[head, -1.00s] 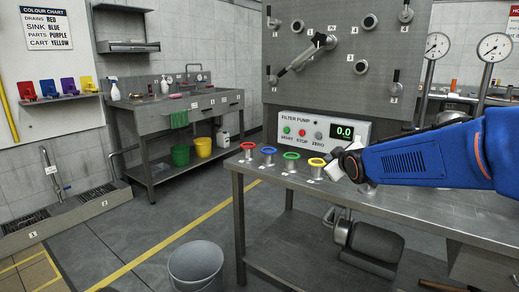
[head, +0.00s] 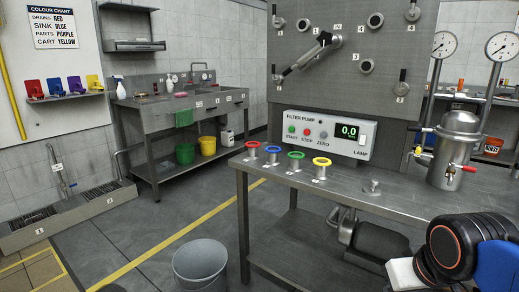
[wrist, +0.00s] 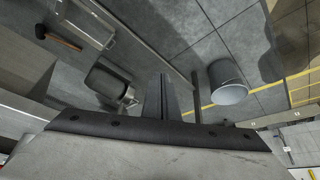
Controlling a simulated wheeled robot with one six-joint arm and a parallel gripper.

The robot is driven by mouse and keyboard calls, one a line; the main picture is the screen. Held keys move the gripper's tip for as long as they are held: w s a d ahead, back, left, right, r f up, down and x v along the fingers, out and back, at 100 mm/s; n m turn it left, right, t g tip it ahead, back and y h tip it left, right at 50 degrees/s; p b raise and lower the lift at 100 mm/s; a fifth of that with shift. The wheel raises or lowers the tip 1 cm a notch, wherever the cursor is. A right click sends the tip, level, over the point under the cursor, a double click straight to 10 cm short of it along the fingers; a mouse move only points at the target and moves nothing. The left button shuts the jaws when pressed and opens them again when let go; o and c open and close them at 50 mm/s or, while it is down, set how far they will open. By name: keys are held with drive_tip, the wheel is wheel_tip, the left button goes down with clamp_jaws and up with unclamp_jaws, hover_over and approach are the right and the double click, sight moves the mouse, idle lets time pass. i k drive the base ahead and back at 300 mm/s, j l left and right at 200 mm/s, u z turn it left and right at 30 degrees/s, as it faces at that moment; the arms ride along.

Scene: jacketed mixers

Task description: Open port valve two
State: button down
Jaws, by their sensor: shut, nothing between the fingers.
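An upright grey panel (head: 318,85) at the back of the bench carries round ports, small number labels and several black-handled valves. These include an upper left valve (head: 278,20), an upper right valve (head: 413,12) and a lower right valve (head: 401,84). A bent pipe with a grip (head: 305,56) slants across the panel. I cannot tell surely which valve is number two. My gripper is low at the right in the head view, where only its pale body (head: 405,274) shows. In the wrist view its fingers (wrist: 163,95) are shut and empty, apart from the panel.
A steel vessel (head: 455,150) with red-handled and yellow-handled fittings stands on the bench (head: 330,183) at right. Coloured rings (head: 272,150) line the bench's left part near the filter pump box (head: 300,122). A grey bucket (head: 200,265) stands on the floor, left of the bench.

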sight(273, 73)
drive_tip(key=i+u, duration=0.15)
drive_tip(key=i, duration=0.35)
drive_tip(key=i+l+u, duration=0.15)
drive_tip(key=i, duration=0.35)
